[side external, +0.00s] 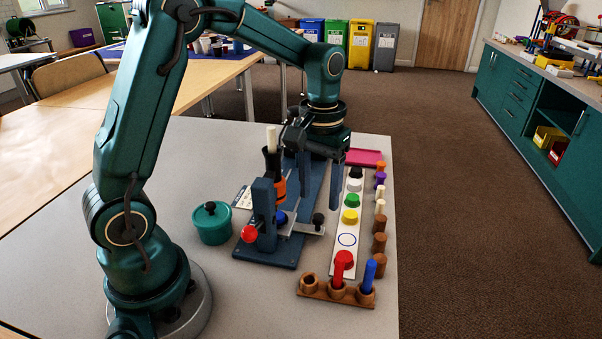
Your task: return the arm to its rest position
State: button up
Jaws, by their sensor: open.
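My gripper (319,192) points down from the end of my teal arm. Its two fingers are apart, with nothing visible between them. It hangs over the work table (220,160), between the blue-grey fixture (263,215) and the white strip (346,262). How high the fingertips are above the table is hard to tell. The arm is bent, reaching up from its base at the front left and down to the right.
The strip carries red, yellow, green, white and black pieces and one empty blue ring. A wooden holder (318,291) with red and blue pegs is at the front. A teal lidded pot (212,224) stands left of the fixture. Several small pegs line the right edge.

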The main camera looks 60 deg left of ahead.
jog(key=s+d+r+m+t, duration=0.25)
jog(key=s+r+t, duration=0.2)
jog(key=r, duration=0.45)
jog(key=s+d+f+m+t, duration=0.1)
jog(key=s+d+f+m, duration=0.1)
jog(key=s, duration=0.7)
jog(key=shift+f, duration=0.15)
